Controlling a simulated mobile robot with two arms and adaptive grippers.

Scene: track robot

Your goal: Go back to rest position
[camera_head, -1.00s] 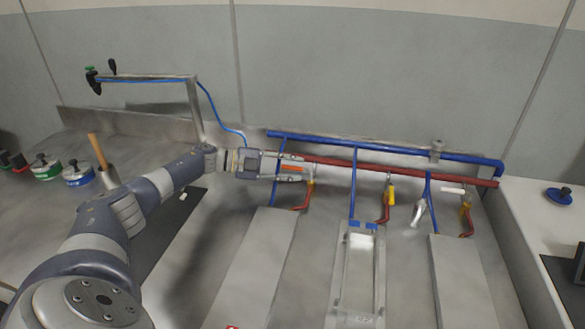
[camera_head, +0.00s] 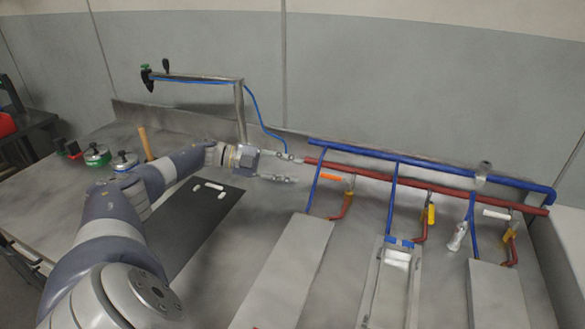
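My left arm comes in from the lower left and reaches over the bench. Its gripper (camera_head: 297,170) is open, with the two fingers apart and nothing between them. The fingers point right, just left of a valve with an orange handle (camera_head: 331,177) and close to the left end of the red pipe (camera_head: 385,177). They look apart from the handle. My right gripper is not in the picture.
A blue pipe (camera_head: 420,166) runs along the back, with branches down to flat panels (camera_head: 285,275). Other valves have a yellow handle (camera_head: 431,214) and a white handle (camera_head: 496,214). A metal stand (camera_head: 240,110) carries a blue hose. Pots (camera_head: 124,161) stand at left. A dark mat (camera_head: 205,222) holds small white pieces.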

